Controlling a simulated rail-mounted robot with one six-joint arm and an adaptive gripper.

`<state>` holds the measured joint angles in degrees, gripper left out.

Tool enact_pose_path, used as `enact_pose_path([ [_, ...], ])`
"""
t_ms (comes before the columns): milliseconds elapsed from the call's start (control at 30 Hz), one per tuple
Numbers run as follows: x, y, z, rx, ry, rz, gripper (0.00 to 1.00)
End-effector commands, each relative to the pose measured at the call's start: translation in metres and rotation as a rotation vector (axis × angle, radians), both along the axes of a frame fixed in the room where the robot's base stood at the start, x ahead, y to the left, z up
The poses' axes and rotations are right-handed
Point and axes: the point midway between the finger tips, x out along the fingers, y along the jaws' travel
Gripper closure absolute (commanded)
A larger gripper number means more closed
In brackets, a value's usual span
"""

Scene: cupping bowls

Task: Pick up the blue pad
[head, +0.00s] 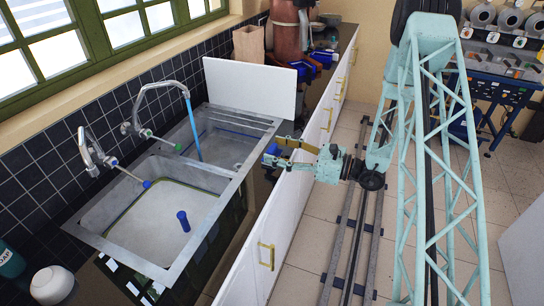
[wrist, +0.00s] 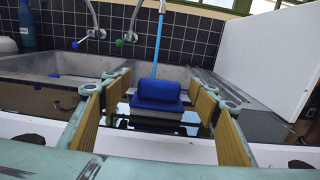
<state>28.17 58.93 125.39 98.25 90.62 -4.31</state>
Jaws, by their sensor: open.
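The blue pad (wrist: 157,93) lies ahead in the wrist view, near the sink's front edge, with a paler layer under it. It shows between my gripper's two fingers, with gaps on both sides. In the head view a small blue part of the pad (head: 272,150) shows at the counter edge, partly hidden by the fingers. My gripper (wrist: 160,88) is open and empty, its tan-lined fingers spread wide. In the head view my gripper (head: 274,154) reaches in from the right, over the counter's front edge. I cannot tell whether the fingertips are level with the pad.
A double sink (head: 92,235) is set in the dark counter, with two taps, one running blue water (head: 194,130). A white upright panel (head: 248,88) stands right of the pad. More blue items (head: 306,70) lie farther back. White drawers (head: 285,230) front the counter.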

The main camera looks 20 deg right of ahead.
Motion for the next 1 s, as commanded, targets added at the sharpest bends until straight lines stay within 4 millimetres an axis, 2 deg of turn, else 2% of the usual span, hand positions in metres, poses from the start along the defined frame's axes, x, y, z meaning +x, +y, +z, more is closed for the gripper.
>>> enact_pose_path([
  [300, 0.012, 0.017, 0.0, 0.0, 0.0, 0.001, 0.45],
  [900, 0.013, 0.018, 0.0, 0.001, 0.001, 0.0, 0.45],
  [1000, 0.013, 0.018, 0.0, 0.001, 0.001, 0.0, 0.52],
])
